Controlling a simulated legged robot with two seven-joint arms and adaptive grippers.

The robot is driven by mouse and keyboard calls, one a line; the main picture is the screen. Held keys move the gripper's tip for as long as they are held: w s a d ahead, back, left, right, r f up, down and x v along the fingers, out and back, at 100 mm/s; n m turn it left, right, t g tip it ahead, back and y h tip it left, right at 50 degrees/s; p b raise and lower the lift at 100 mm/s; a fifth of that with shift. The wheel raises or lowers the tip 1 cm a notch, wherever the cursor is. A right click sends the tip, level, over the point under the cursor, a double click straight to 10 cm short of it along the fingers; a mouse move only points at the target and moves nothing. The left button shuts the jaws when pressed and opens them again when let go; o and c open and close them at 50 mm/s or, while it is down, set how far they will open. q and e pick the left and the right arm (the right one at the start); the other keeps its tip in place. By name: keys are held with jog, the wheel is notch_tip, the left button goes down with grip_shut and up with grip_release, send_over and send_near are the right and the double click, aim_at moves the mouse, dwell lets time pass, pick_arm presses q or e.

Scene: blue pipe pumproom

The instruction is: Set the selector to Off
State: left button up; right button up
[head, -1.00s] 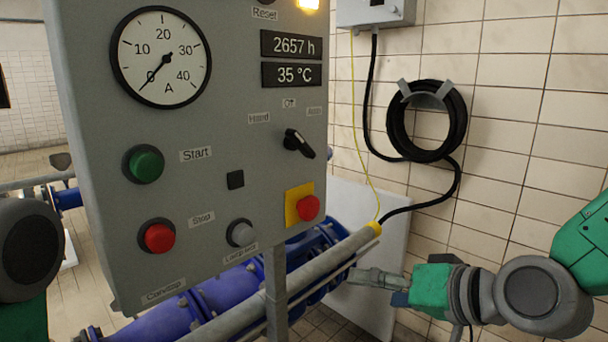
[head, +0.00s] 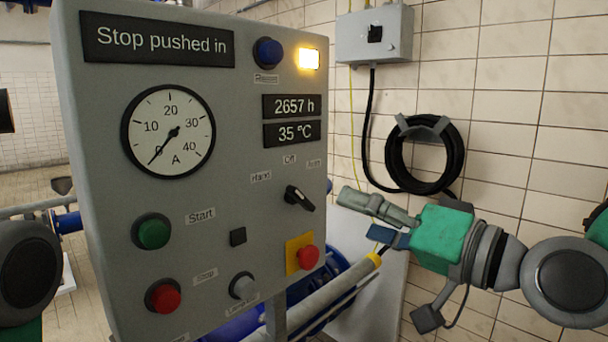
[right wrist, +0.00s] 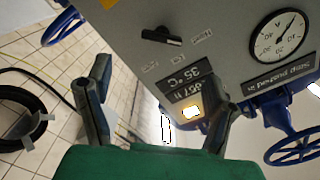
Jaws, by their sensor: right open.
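The selector (head: 298,198) is a black bar handle on the grey panel, below the labels Hand (head: 261,177), Off (head: 289,160) and a faint one at right. In the head view its bar slants from upper left to lower right; which label it points to is unclear. The selector also shows in the right wrist view (right wrist: 162,36), upside down. My right gripper (head: 358,214) is open and empty, to the right of the panel and apart from the selector. Its two spread fingers show in the right wrist view (right wrist: 165,82). My left gripper is out of view.
The panel (head: 110,215) carries a Start button (head: 152,232), a red stop button (head: 163,296), a red button on yellow (head: 308,257) and a display (head: 160,42) reading "Stop pushed in". A hose coil (head: 393,155) hangs on the tiled wall. Pipes run below.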

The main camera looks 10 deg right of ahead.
aim_at(308, 199)
jog(key=x, duration=1.1)
jog(key=shift+a, duration=0.25)
jog(key=shift+d, duration=0.1)
jog(key=shift+c, duration=1.3)
jog(key=c, duration=0.9)
